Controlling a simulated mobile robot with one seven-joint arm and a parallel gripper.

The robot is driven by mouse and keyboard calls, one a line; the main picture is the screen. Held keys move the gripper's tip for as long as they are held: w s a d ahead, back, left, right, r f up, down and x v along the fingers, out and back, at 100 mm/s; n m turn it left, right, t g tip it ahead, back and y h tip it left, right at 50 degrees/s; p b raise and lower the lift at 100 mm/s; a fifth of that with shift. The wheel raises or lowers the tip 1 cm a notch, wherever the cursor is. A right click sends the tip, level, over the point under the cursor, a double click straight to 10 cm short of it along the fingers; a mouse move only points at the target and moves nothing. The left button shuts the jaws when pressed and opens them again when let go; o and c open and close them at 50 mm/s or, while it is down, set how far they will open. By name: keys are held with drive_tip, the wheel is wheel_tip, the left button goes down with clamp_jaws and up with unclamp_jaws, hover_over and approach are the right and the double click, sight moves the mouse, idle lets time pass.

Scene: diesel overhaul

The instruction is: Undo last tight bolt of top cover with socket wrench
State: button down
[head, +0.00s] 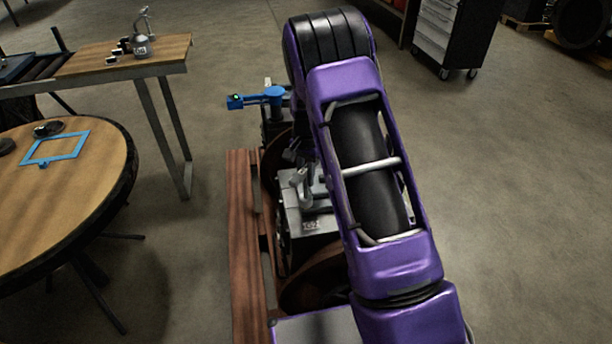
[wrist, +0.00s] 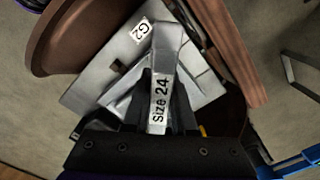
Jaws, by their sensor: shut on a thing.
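The socket wrench (wrist: 167,45) is a grey bar labelled "Size 24" in the wrist view. My gripper (wrist: 158,118) is shut on it, and the wrench lies over the grey engine top cover (wrist: 92,90). The cover bears a white label that seems to read "G2". A small dark spot, perhaps a bolt or hole, shows left of the wrench. The wrench's socket end and the bolt under it cannot be made out. In the head view the cover (head: 295,222) shows left of my purple arm, which hides much of the engine.
The engine sits on a reddish-brown wooden frame (head: 242,240). A blue tool-like part (head: 262,96) sticks out behind it. A round table (head: 65,215) with a blue frame (head: 55,148) and a workbench (head: 170,48) stand left.

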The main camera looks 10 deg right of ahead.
sight(306, 168)
drive_tip(key=shift+r, duration=0.15)
drive_tip(key=shift+r+p, duration=1.1)
drive_tip(key=shift+r, duration=0.55)
wheel_tip(306, 168, up, 6)
drive_tip(key=p, duration=0.4)
drive_tip(key=s, duration=0.7)
drive_tip(key=shift+b, duration=0.35)
drive_tip(key=shift+s, duration=0.1)
